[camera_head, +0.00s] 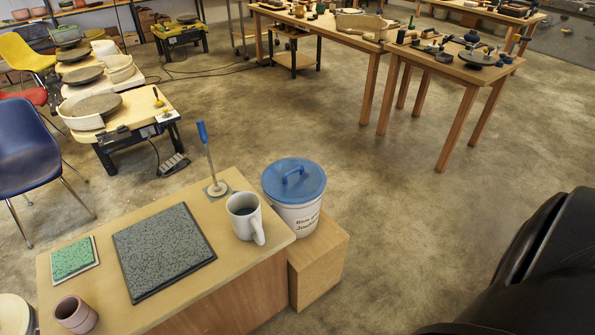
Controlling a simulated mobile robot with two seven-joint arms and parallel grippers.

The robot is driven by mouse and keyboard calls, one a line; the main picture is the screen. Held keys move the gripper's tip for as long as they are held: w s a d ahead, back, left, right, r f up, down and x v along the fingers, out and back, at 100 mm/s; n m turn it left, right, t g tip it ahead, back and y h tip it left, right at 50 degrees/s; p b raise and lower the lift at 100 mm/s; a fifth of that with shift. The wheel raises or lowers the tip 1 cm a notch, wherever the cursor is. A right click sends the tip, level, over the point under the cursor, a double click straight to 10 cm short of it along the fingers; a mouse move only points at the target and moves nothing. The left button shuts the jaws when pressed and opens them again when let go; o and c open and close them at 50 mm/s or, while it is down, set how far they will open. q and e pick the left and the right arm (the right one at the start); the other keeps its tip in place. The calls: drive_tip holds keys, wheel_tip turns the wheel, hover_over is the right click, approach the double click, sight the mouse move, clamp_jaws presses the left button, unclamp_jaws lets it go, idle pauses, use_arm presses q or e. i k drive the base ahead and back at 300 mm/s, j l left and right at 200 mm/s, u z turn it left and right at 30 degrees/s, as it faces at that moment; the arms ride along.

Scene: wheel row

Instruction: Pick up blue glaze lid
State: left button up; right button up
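The blue glaze lid (294,181) sits on top of a white bucket (298,216) with dark lettering. The lid is round with a raised handle loop on its top. The bucket stands on a wooden block (320,262) beside the right end of the near table. A dark, rounded shape at the lower right looks like part of my own body. Neither of my grippers shows in this view.
The near table (112,207) holds a white mug (244,217), a blue-handled tool (208,160), a dark speckled slab (163,250), a green tile (73,259) and a pinkish cup (76,314). Open floor (420,230) lies right of the bucket.

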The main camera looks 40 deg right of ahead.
sight(291, 180)
drive_tip(key=i+l+z, duration=0.1)
drive_tip(key=l+z, duration=0.25)
drive_tip(key=i+l+z, duration=0.15)
drive_tip(key=l+z, duration=0.2)
drive_tip(key=l, duration=0.2)
